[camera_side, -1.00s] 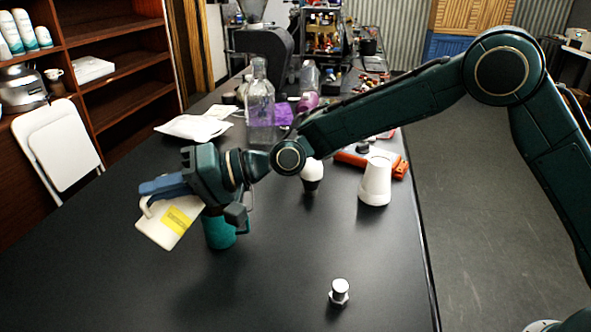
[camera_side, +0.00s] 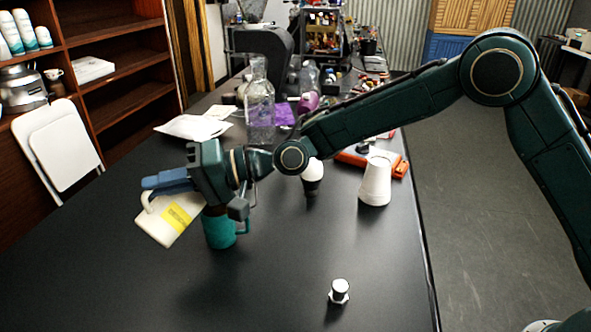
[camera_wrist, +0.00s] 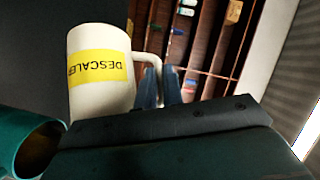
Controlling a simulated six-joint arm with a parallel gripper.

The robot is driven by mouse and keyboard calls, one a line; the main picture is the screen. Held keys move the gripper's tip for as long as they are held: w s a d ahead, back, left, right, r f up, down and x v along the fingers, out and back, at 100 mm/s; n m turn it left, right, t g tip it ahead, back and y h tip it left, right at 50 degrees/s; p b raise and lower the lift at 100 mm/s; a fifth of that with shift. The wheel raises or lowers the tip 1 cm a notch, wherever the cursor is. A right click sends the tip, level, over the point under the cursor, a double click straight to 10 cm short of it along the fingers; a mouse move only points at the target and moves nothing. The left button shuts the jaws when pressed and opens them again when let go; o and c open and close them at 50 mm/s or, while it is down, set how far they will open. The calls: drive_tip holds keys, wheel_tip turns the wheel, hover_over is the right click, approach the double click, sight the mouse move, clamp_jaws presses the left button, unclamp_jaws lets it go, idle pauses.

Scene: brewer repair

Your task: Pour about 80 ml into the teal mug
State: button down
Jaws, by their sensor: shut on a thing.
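A cream jug (camera_side: 163,226) with a yellow label is held tilted by my gripper (camera_side: 160,186). In the wrist view the label on the jug (camera_wrist: 88,95) reads "DESCALE", and the blue fingers of my gripper (camera_wrist: 160,85) are shut on its handle. The teal mug (camera_side: 219,232) stands upright on the table, just right of the jug and partly behind my gripper. The mug's rim (camera_wrist: 35,140) shows at the lower left of the wrist view, close to the jug. No liquid stream is visible, and the liquid level in the mug cannot be made out.
On the black table (camera_side: 270,285), a white cup-like vessel (camera_side: 376,181), a black-and-white object (camera_side: 312,178) and an orange tool (camera_side: 352,159) stand to the right. A small metal knob (camera_side: 339,291) is near the front. Clear bottles (camera_side: 260,105) stand behind. The front left is clear.

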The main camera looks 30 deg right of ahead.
sight(146, 222)
drive_tip(key=shift+w+d+r, duration=0.2)
drive_tip(key=shift+d+r, duration=0.05)
drive_tip(key=shift+d, duration=0.1)
idle(0.4)
drive_tip(key=shift+s+a, duration=0.15)
drive_tip(key=shift+a, duration=0.1)
drive_tip(key=a+f+n+h, duration=0.1)
drive_tip(key=s+a+f+n+h, duration=0.1)
drive_tip(key=f, duration=0.1)
drive_tip(key=shift+a+h, duration=0.2)
drive_tip(key=shift+h, duration=0.2)
drive_tip(key=shift+f, duration=0.1)
drive_tip(key=shift+a+f, duration=0.1)
drive_tip(key=shift+s+a+f+n+h, duration=0.15)
drive_tip(key=shift+a+f+n+h, duration=0.3)
drive_tip(key=shift+f+h, duration=0.25)
drive_tip(key=shift+s+a+f, duration=0.1)
idle(1.1)
